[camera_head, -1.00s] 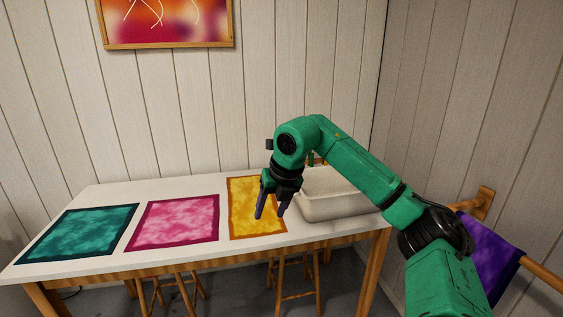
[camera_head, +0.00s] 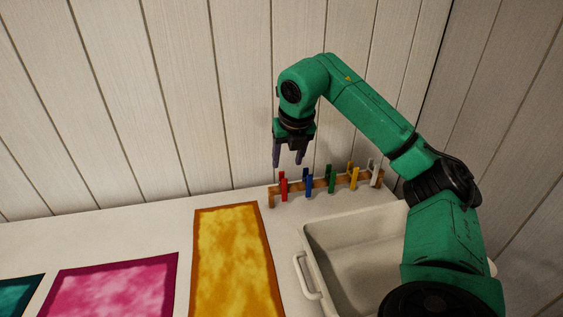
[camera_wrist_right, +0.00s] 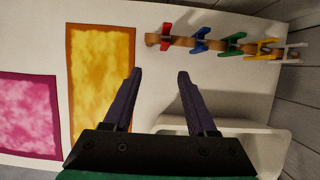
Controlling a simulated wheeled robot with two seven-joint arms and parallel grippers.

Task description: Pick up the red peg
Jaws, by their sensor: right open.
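The red peg (camera_head: 283,186) is clipped at the left end of a wooden rail (camera_head: 318,188) at the back of the table. In the right wrist view the red peg (camera_wrist_right: 167,36) is near the top middle, beyond the fingertips. My right gripper (camera_head: 289,163) is open and empty, pointing down above the rail's left end, apart from the peg. In the right wrist view its two fingers (camera_wrist_right: 160,73) are spread with only white tabletop between them. My left gripper is not in view.
Blue (camera_head: 308,181), green (camera_head: 331,178), yellow (camera_head: 354,177) and white (camera_head: 374,172) pegs sit along the same rail. A white basin (camera_head: 313,240) stands in front of the rail. A yellow cloth (camera_head: 235,260) and a pink cloth (camera_head: 112,290) lie to the left.

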